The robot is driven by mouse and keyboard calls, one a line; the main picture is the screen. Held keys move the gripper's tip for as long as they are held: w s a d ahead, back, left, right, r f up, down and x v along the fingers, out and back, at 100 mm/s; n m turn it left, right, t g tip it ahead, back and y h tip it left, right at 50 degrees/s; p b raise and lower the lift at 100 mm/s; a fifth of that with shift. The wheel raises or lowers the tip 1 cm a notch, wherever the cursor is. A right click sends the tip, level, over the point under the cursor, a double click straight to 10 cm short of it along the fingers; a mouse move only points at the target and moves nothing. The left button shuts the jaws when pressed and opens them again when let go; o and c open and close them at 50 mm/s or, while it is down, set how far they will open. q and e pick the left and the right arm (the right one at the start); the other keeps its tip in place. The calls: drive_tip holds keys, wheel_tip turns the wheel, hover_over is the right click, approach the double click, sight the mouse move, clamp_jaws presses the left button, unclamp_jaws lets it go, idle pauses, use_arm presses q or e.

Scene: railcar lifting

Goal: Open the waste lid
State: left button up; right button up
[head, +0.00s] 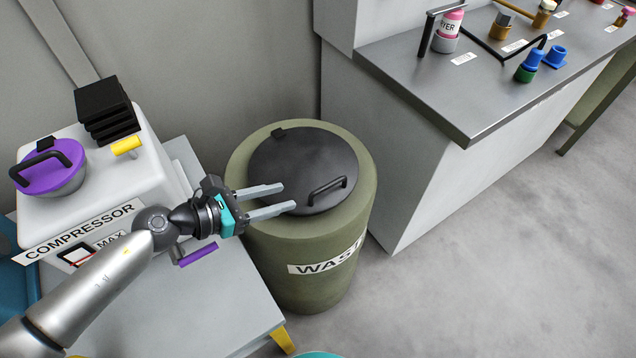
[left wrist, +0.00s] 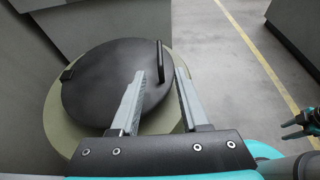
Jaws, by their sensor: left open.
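The waste bin (head: 310,275) is a round olive-green drum with a "WASTE" label, partly cut off from view. Its dark round lid (head: 290,160) lies flat and closed on top, with a black bar handle (head: 328,190) near the front right edge. My left gripper (head: 286,197) is open and empty over the lid's left front, its fingers pointing toward the handle. In the left wrist view the handle (left wrist: 160,62) shows between and just beyond the two fingertips (left wrist: 161,73). My right gripper (left wrist: 297,126) shows small at the right edge of the left wrist view, its fingers apart.
A white compressor (head: 110,190) with a purple-lidded pot (head: 55,178) stands on a grey cabinet left of the bin. A grey counter (head: 440,90) with bottles and caps stands close on the right. The wall is behind; open floor (head: 480,270) lies front right.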

sight(328, 184)
use_arm(q)
drive_tip(key=b+x, duration=0.1)
drive_tip(key=x, duration=0.9)
drive_tip(key=shift+w+d, duration=0.15)
drive_tip(key=shift+d, duration=0.05)
clamp_jaws()
idle(1.1)
